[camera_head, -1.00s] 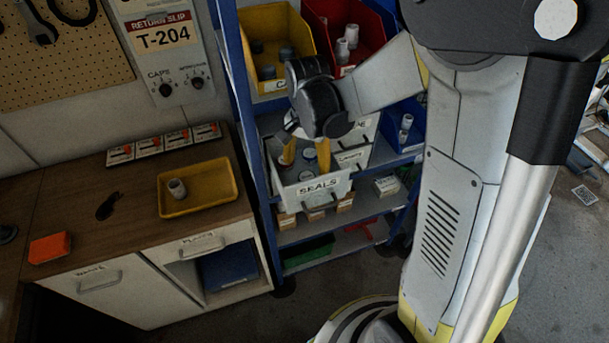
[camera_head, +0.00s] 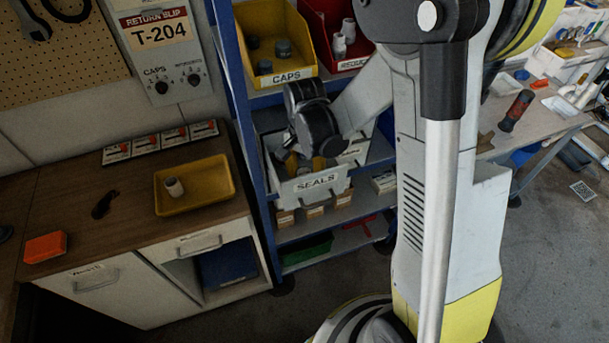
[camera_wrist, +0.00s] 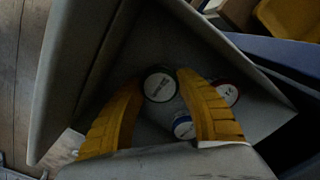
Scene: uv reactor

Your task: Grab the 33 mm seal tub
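The grey SEALS bin (camera_head: 318,184) stands on the blue rack, and my gripper (camera_head: 305,165) reaches down into it. In the wrist view, three round tubs with pale lids lie inside the bin: a dark-rimmed tub (camera_wrist: 160,86), a blue-rimmed tub (camera_wrist: 184,126) and a red-rimmed tub (camera_wrist: 225,94). My gripper (camera_wrist: 158,82) is open, with its yellow fingertips on either side of the dark-rimmed tub. I cannot tell whether they touch it. The right finger passes between that tub and the red one. The lid print is too small to read.
The bin's walls (camera_wrist: 70,70) stand close around my fingers. A yellow CAPS bin (camera_head: 262,75) and a red bin (camera_head: 365,55) sit on the shelf above. A yellow tray (camera_head: 215,197) with a small pale cylinder (camera_head: 173,188) lies on the wooden counter to the left.

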